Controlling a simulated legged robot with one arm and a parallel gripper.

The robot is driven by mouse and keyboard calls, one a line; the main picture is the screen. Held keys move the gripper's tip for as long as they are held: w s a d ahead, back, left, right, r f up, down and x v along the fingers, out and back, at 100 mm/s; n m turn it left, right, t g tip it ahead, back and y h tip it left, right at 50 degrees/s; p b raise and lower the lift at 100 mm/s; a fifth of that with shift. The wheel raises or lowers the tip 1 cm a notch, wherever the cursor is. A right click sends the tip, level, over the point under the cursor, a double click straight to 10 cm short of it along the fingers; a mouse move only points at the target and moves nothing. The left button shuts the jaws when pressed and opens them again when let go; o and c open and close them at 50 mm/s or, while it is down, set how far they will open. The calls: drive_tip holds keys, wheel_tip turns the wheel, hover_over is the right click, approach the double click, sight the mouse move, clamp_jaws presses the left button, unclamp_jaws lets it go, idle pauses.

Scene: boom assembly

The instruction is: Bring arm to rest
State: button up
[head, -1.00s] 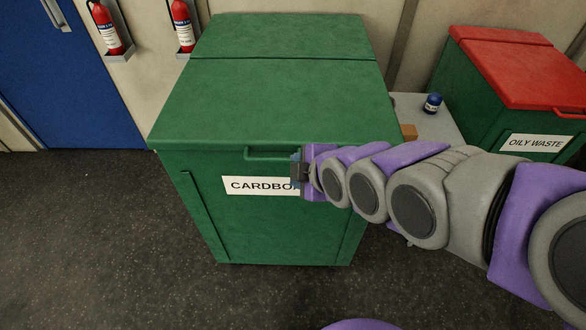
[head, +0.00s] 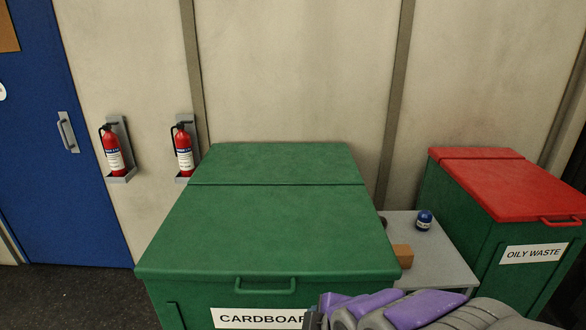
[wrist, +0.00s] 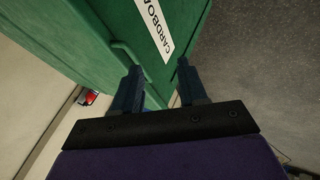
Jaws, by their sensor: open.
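My gripper (wrist: 158,88) is open and empty in the wrist view, its two dark blue fingers apart. Beyond the fingers is the front of a green bin (head: 270,225) with a closed lid and a label starting "CARDBO". In the head view my arm, purple and grey, reaches in from the lower right in front of the bin. There my gripper's end is at the bottom edge, over the right part of the label, and its fingers are mostly cut off or hidden. I cannot tell the exact gap between gripper and bin.
A green bin with a red lid (head: 510,185), labelled "OILY WASTE", stands at right. Between the bins a grey table (head: 445,255) holds a blue jar (head: 424,219) and a brown block (head: 402,256). Two fire extinguishers (head: 112,150) hang beside a blue door (head: 50,130). Dark floor is clear at lower left.

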drive_tip(key=s+d+f+m+g+h, duration=0.1)
drive_tip(key=s+d+m+g, duration=0.3)
drive_tip(key=s+m, duration=0.4)
drive_tip(key=s+d+f+m+g+h, duration=0.2)
drive_tip(key=s+d+m+g, duration=0.2)
drive_tip(key=s, duration=0.7)
drive_tip(key=d+m, duration=0.2)
drive_tip(key=m, duration=0.2)
drive_tip(key=shift+s+f+m, duration=0.25)
drive_tip(key=shift+s+m, duration=0.05)
drive_tip(key=shift+m, duration=0.1)
